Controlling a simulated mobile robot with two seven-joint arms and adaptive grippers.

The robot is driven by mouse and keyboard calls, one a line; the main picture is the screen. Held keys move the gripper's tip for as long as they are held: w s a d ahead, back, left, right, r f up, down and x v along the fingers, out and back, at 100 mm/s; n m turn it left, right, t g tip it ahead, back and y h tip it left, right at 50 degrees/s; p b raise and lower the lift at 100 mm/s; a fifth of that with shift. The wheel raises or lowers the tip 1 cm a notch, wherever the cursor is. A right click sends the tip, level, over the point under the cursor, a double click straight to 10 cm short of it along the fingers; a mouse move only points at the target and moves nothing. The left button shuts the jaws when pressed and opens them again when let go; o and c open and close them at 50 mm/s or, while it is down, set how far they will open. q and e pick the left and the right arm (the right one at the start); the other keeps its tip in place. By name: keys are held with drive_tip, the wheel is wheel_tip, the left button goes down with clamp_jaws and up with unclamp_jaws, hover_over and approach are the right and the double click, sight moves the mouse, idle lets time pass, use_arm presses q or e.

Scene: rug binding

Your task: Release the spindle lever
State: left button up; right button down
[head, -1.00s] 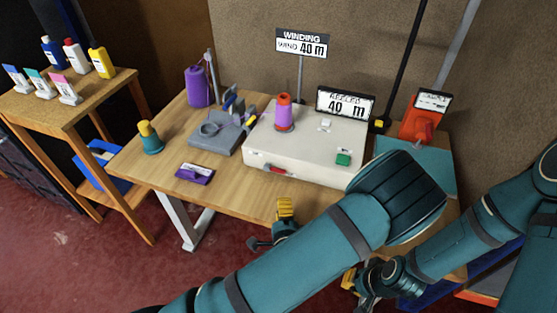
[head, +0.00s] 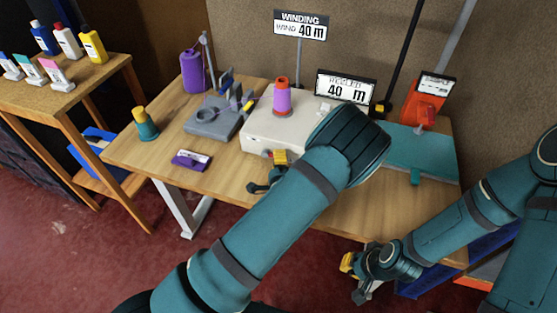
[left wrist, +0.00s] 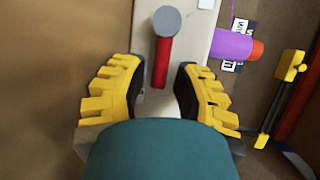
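The spindle lever (left wrist: 160,62) is a red handle with a round grey pivot, on the white winder (left wrist: 207,35). In the left wrist view my left gripper (left wrist: 160,82) is open, its yellow-backed fingers on either side of the lever's lower end, with gaps showing. In the head view the left gripper (head: 267,172) is at the winder's front face, and only a bit of the red lever (head: 266,153) shows beside it. A purple spool with an orange top (head: 282,99) stands upright on the winder. My right gripper (head: 354,276) hangs empty off the table's front edge.
Signs reading 40 m (head: 344,88) stand behind the winder. A teal mat (head: 425,150) and an orange device (head: 424,100) are at right.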

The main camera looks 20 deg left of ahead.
use_arm(q)
drive_tip(key=shift+w+a, duration=0.2)
drive_tip(key=shift+w, duration=0.3)
clamp_jaws()
